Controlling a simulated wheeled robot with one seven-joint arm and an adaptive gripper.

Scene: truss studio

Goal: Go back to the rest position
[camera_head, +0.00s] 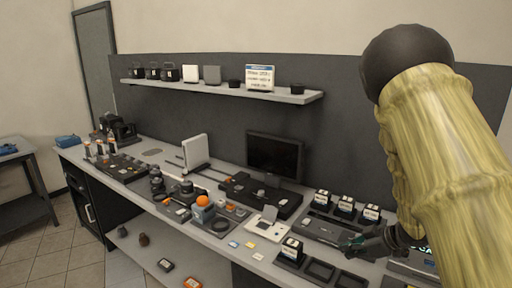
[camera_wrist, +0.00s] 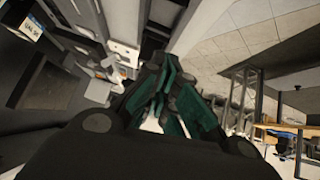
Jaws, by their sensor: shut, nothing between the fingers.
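My gripper (camera_head: 357,242) is over the right part of the workbench in the head view, just behind the front tray row. In the wrist view my gripper (camera_wrist: 160,98) shows its green-lined fingers drawn together with nothing between them. My arm fills the right side of the head view and hides part of the bench there. The wrist view is tilted, with the bench to the left and the tiled floor at the upper right.
The workbench (camera_head: 258,229) carries small cards, a monitor (camera_head: 275,155) and black-and-white labelled blocks near my gripper. A black tray (camera_head: 320,272) lies in front of it. A wall shelf (camera_head: 225,90) is above. Open floor (camera_head: 50,245) lies at the left, beside a side table (camera_head: 22,160).

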